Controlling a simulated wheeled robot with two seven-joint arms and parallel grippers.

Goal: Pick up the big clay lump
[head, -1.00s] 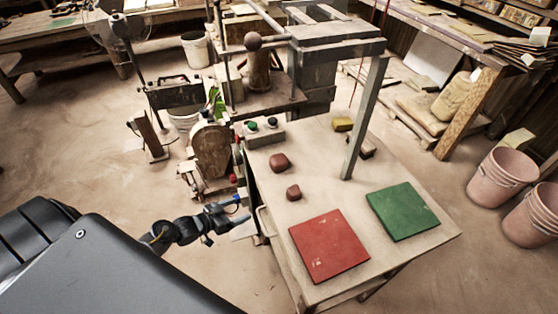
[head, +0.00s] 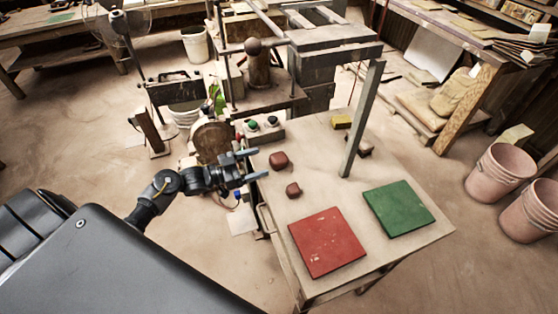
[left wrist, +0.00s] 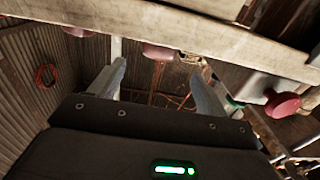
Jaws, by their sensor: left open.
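The big clay lump (head: 279,161) is a rounded red-brown piece on the table top, near its left edge. A smaller red-brown lump (head: 293,190) lies just in front of it. My left gripper (head: 257,164) is open and empty at the table's left edge, its fingers pointing right toward the big lump, with a small gap between. In the left wrist view, the two open fingers (left wrist: 160,85) show below a pale table edge. A pinkish rounded shape (left wrist: 160,52) shows there between the fingers, partly cut off by the edge; I cannot tell surely which lump it is.
A red tile (head: 327,243) and a green tile (head: 398,208) lie on the table (head: 345,195). A button box (head: 262,128) sits at the back left. Pink buckets (head: 500,172) stand at right.

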